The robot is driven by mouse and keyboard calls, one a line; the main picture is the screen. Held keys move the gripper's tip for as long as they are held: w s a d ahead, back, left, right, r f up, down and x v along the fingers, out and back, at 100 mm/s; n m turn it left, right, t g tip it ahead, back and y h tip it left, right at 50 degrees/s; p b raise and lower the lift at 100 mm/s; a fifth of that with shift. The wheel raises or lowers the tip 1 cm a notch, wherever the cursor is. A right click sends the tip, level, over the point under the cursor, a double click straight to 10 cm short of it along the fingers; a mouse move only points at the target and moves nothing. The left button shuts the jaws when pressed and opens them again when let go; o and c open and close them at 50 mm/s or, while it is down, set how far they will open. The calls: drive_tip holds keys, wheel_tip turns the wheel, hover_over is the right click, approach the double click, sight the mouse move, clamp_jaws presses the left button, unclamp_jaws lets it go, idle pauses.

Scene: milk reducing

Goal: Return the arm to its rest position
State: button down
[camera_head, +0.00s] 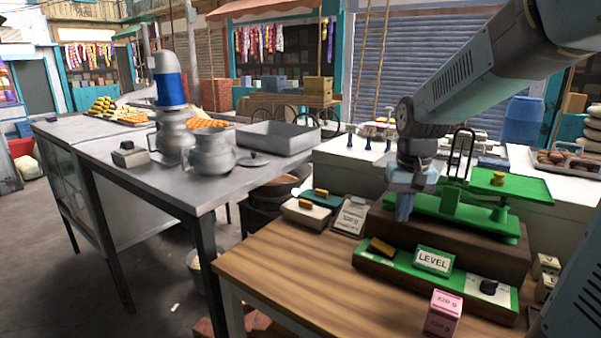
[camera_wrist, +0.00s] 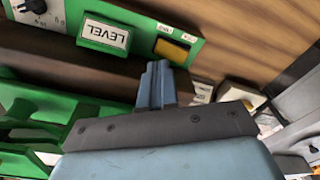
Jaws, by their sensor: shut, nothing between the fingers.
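My gripper (camera_head: 404,207) is shut and empty. In the head view it points down just in front of the left end of the green balance scale (camera_head: 453,207), above the dark wooden block (camera_head: 390,228) that bears the scale. In the wrist view the closed fingers (camera_wrist: 156,88) show over the dark block, near the green panel (camera_wrist: 150,32) with the LEVEL sign (camera_wrist: 106,33). I cannot tell whether the fingertips touch the block. My arm reaches in from the upper right.
A pink box (camera_head: 443,313) stands at the front of the wooden table (camera_head: 300,262). A grey sign (camera_head: 350,216) and a small box with a yellow button (camera_head: 306,213) sit left of the scale. A metal table (camera_head: 150,165) with pots (camera_head: 212,150) stands further left. The wooden table's front left is clear.

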drive_tip(key=s+r+t, duration=0.2)
drive_tip(key=s+r, duration=0.1)
drive_tip(key=s, duration=0.5)
drive_tip(key=s+r+n+t, duration=0.1)
drive_tip(key=s+r+t, duration=0.1)
drive_tip(key=s, duration=0.6)
drive_tip(key=shift+a+r+t, duration=0.2)
drive_tip(key=shift+r+t, duration=0.1)
drive_tip(key=shift+r, duration=0.2)
